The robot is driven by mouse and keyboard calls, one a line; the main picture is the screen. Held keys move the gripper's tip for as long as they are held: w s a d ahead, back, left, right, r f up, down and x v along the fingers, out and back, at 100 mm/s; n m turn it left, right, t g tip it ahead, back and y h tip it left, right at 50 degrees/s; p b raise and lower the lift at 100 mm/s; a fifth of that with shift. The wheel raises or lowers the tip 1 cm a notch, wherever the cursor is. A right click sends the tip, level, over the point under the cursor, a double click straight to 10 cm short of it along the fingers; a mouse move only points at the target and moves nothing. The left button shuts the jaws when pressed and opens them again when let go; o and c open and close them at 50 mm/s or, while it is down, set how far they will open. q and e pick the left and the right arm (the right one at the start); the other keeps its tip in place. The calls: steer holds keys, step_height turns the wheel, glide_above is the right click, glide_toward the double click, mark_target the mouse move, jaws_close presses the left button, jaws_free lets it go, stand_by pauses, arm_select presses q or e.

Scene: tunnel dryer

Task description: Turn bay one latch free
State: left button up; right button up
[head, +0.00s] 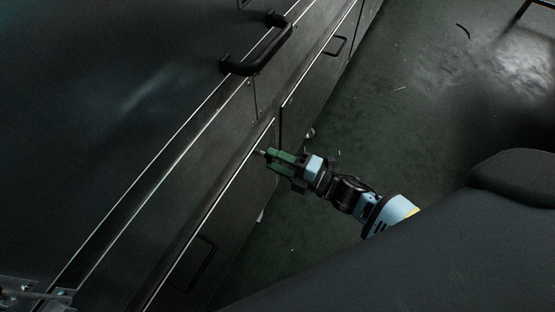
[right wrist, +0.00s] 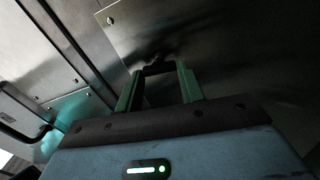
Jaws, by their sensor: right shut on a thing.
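My right gripper (head: 270,158) reaches in from the right with its green fingers up against the dark dryer side. It is shut on a small latch (head: 260,152) at the top edge of a lower door, near the seam between two doors. In the right wrist view the green fingers (right wrist: 160,88) stand either side of a dark latch piece (right wrist: 159,68) against a metal panel. The fingers hide part of the latch, and its exact turn angle is too dark to tell. My left gripper is in neither view.
A black bar handle (head: 262,58) sticks out above the latch. The lower doors have recessed pulls (head: 335,46), another one (head: 203,262) being nearer. The green floor (head: 395,120) right of the doors is mostly clear, with small scraps.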

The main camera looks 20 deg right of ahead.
steer(key=shift+w+d+n, duration=0.1)
steer(key=shift+w+n, duration=0.05)
steer(key=shift+n, duration=0.75)
steer(key=o, duration=1)
steer(key=v, duration=0.7)
steer(key=shift+s+d+p, duration=0.2)
steer(key=shift+s+p, duration=0.15)
steer(key=shift+p, duration=0.05)
